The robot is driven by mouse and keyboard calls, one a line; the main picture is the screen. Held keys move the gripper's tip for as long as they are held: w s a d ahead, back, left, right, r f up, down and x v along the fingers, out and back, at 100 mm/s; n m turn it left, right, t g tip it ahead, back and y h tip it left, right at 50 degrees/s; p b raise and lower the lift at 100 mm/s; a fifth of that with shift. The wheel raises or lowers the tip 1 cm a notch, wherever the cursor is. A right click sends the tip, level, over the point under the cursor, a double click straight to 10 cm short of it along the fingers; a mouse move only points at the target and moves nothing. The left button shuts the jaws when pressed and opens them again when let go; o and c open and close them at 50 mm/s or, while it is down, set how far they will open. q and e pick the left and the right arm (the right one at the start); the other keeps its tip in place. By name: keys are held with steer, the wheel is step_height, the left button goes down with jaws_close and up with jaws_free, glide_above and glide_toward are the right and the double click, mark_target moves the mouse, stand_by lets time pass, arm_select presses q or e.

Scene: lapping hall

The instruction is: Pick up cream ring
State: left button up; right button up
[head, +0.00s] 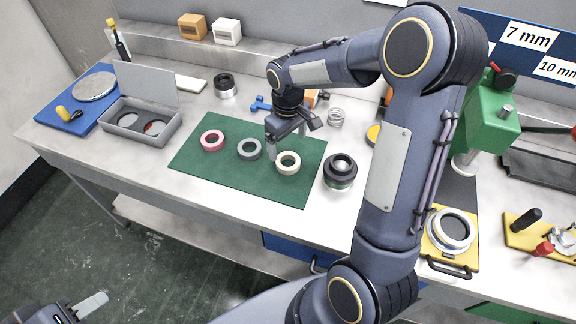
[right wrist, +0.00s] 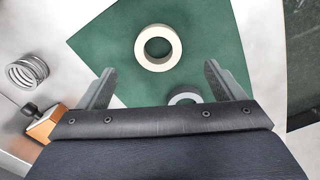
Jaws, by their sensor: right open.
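The cream ring (head: 290,172) lies flat on the green mat (head: 230,185), the rightmost of three rings there. It also shows in the right wrist view (right wrist: 140,52), ahead of the fingers. My right gripper (head: 293,138) is open and empty, above the mat just behind the cream ring. In the right wrist view its fingers (right wrist: 158,75) are apart, with a grey ring (right wrist: 184,97) partly hidden near the gripper body. My left gripper (head: 92,304) is at the lower left, off the bench; only one finger shows clearly.
A pink ring (head: 204,146) lies at the mat's left. A dark round part (head: 340,183) stands close to the cream ring's right. A wire spring (head: 336,117) stands behind the mat. A grey open case (head: 165,131) is to the left. The mat's front strip is clear.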

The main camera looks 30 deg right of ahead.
mark_target(288, 165)
steer(key=f, duration=0.4)
steer(key=f+p, duration=0.1)
steer(key=f, duration=0.2)
steer(key=shift+w+d+f, duration=0.1)
steer(key=shift+w+f, duration=0.1)
steer(key=shift+f, duration=0.15)
steer(key=c, duration=1.2)
